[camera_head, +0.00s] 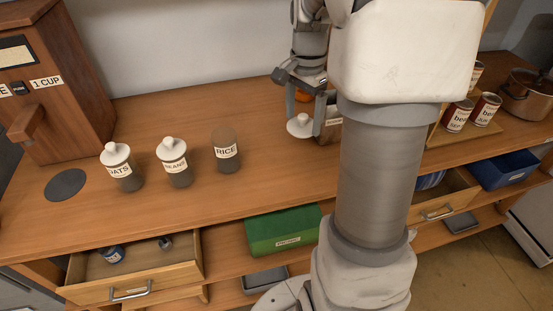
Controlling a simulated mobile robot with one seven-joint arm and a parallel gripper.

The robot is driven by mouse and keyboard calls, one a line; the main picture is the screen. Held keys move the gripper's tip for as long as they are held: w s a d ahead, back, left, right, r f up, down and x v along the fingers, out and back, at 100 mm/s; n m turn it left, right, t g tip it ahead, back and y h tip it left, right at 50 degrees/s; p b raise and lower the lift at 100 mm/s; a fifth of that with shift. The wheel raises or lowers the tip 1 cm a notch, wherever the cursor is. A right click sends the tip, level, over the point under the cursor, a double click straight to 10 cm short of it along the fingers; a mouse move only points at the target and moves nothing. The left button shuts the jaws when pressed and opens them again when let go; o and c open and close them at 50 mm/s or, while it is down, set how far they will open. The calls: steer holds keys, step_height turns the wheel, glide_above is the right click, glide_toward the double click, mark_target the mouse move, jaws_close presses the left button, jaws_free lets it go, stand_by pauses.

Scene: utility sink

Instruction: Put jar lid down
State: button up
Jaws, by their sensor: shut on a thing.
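The jar lid (300,126) is white with a round knob. It hangs between the fingers of my gripper (305,112), which is shut on it. Both are over the counter (250,110), right of the RICE jar; whether the lid touches the counter I cannot tell. The RICE jar (226,152) shows no white lid. The OATS jar (122,168) and BEANS jar (174,163) stand to its left, each with a white lid on. My own arm hides part of the counter to the right.
A brown box with a label (330,128) sits close behind the gripper. A wooden dispenser (45,90) stands at far left, and a dark disc (65,185) lies on the counter. Cans (458,115) and a pot (528,95) are at right. An open drawer (130,285) juts out below.

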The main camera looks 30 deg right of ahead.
steer(key=s+d+f+b, duration=0.2)
steer(key=s+d+f, duration=0.2)
steer(key=f, duration=0.1)
glide_above(280, 166)
step_height(280, 166, down, 7)
steer(key=shift+d+p, duration=0.1)
steer(key=shift+p, duration=0.2)
steer(key=shift+f, duration=2)
steer(key=shift+f, duration=0.15)
steer(key=o, duration=1)
